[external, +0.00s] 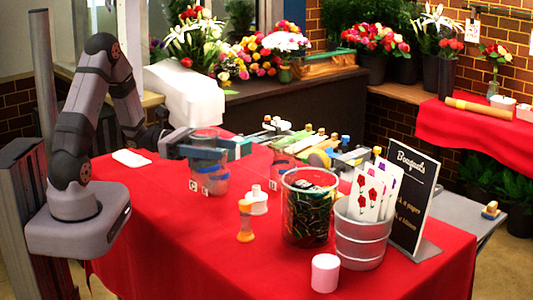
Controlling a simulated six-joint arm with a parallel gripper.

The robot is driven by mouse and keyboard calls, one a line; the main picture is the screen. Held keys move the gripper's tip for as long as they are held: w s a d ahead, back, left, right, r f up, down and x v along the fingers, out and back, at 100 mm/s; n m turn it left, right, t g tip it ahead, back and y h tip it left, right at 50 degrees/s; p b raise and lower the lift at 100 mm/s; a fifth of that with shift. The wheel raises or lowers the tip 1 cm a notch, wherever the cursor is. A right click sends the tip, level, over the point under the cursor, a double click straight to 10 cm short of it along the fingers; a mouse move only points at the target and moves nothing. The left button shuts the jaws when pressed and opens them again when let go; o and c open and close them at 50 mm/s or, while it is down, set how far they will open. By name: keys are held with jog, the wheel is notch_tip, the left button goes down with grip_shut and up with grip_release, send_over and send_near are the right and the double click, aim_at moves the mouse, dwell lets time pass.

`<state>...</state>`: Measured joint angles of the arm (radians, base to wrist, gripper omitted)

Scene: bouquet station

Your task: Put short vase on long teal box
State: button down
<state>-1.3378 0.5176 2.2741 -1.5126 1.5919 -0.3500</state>
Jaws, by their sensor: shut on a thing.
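My gripper (234,151), with blue-teal fingers, reaches in from the left over the red table. It is shut on a clear glass vase (208,171), which stands upright between the fingers. This looks like the short vase. Blue patches and a small "C" tag show at its lower part. I cannot tell whether its base touches the table. A second glass vessel (280,172) with a tag stands just to the right, partly hidden. I cannot make out the long teal box for certain among the cluttered, coloured items behind.
A wide glass jar (308,210), a metal bucket with cards (362,238), a pink cylinder (325,273) and a black sign (412,197) crowd the right. The table's left front is clear.

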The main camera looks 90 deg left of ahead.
jog(key=shift+r, duration=0.2)
notch_tip(320, 180, up, 10)
jog(key=a+f+n+y+b, duration=0.2)
jog(key=a+n+y+b, duration=0.5)
jog(key=a, duration=1.3)
jog(key=s+a+r+n+g+y+b, duration=0.1)
jog(key=s+a+n+y, duration=0.2)
jog(key=a, duration=0.4)
jog(key=s+a+n+g+y, duration=0.1)
jog(key=s+a+g+y, duration=0.1)
jog(key=s+a+y, duration=0.3)
jog(key=s+a+r+n+g+y+b, duration=0.1)
jog(key=s+a+y, duration=0.15)
jog(key=a, duration=0.55)
notch_tip(320, 180, down, 15)
jog(key=p, duration=0.3)
jog(key=shift+w, duration=0.15)
jog(key=shift+f+y, duration=0.1)
jog(key=shift+y, duration=0.15)
jog(key=c, duration=0.8)
grip_release()
jog(key=shift+f, duration=0.1)
jog(key=shift+o, duration=0.2)
